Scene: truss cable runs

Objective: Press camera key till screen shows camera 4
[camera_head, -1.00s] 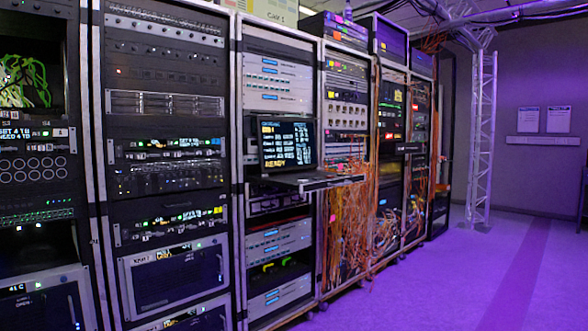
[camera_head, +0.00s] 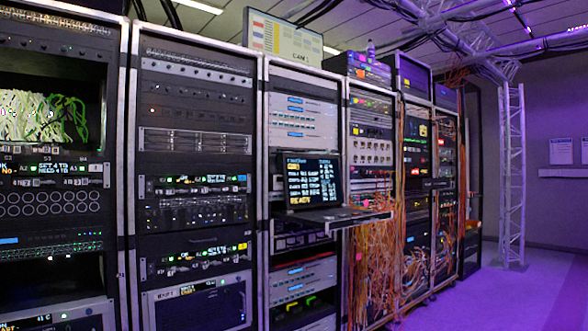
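A flat screen (camera_head: 290,37) stands on top of the racks at the upper middle. It shows coloured blocks at its left and small text that looks like "CAM 1". An open laptop (camera_head: 311,181) sits on a pulled-out shelf of the middle rack, with lines of white and yellow text on its dark screen. I cannot tell which key is the camera key. Neither of my grippers is in view.
Tall equipment racks (camera_head: 195,100) form a row from the left to the middle right. Orange cables (camera_head: 372,265) hang at the right racks. A white truss tower (camera_head: 512,170) stands beyond them. The purple floor (camera_head: 480,302) at the lower right is clear.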

